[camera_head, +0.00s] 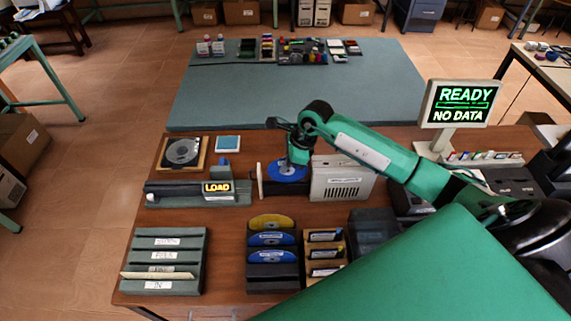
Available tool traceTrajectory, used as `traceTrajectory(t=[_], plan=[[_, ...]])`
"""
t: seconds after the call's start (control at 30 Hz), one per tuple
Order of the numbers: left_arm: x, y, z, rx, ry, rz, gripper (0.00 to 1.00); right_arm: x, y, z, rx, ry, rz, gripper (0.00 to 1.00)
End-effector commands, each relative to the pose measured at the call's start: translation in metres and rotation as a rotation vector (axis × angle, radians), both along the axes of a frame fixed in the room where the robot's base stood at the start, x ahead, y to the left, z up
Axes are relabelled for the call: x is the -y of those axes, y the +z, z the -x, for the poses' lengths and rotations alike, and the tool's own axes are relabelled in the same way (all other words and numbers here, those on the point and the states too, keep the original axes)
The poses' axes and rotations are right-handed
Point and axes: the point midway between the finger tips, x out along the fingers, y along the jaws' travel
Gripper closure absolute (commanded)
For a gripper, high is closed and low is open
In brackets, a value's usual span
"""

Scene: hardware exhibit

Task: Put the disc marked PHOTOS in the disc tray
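My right gripper (290,162) is directly above this disc, pointing down. Its fingertips are too small and dark to show whether they are open, or whether they touch the disc. A dark rack (272,285) in front holds a yellow disc (271,222) and two blue discs (271,240), upright with unreadable labels. My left gripper is not in view.
A LOAD unit (218,188) stands left of the tray, with a grey disc in a wooden frame (183,152) behind it. A slotted grey rack (165,260) and a cartridge holder (325,253) are in front. A screen (459,103) reads READY, NO DATA.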

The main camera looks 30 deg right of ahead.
Motion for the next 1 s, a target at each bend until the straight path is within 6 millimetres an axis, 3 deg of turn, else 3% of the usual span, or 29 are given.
traceTrajectory(t=[1.0], plan=[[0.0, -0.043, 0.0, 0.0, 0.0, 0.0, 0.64, 0.0, -0.047, 0.0, 0.0, 0.0, 0.0, 1.0]])
